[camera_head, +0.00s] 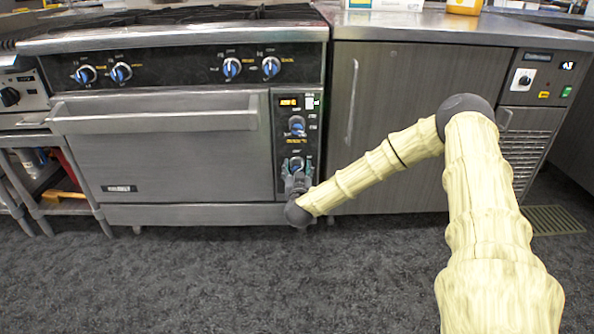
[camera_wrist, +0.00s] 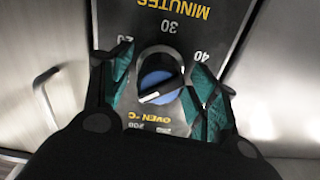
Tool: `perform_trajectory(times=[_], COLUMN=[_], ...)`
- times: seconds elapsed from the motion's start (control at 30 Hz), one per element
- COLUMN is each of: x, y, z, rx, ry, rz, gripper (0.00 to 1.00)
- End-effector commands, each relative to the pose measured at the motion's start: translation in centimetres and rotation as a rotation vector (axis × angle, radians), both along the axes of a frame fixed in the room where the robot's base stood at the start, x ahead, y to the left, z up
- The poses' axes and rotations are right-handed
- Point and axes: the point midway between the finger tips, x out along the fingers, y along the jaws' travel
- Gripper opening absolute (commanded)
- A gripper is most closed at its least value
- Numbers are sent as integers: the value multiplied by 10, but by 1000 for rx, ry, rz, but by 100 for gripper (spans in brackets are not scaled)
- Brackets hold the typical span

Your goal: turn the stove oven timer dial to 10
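The timer dial (camera_wrist: 158,78) is a round blue and black knob with a pale pointer line. In the wrist view, the yellow word MINUTES and the numbers 20, 30 and 40 stand around its upper side. It also shows as the lower dial (camera_head: 296,164) on the oven's right-hand panel, partly hidden by my gripper (camera_head: 297,180). In the wrist view, my gripper (camera_wrist: 164,62) is open, with one teal-padded finger on each side of the dial. A gap shows between the knob and the fingers. I cannot read the exact setting.
The steel oven (camera_head: 165,150) has a long door handle (camera_head: 155,122) left of the panel. Another blue dial (camera_head: 297,125) sits above the timer dial, under a lit display (camera_head: 290,102). A grey cabinet (camera_head: 400,80) stands to the right. The floor in front is clear.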

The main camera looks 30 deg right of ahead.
Motion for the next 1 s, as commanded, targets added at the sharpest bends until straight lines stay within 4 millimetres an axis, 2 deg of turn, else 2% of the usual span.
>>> perform_trajectory(times=[0.03, 0.2, 0.57, 1.0], x=[0, 0, 0, 0], y=[0, 0, 0, -1], z=[0, 0, 4, 0], rx=[0, 0, 62, 143], ry=[0, 0, -39, -89], rz=[0, 0, 1, -1], gripper=[46, 17, 17, 17])
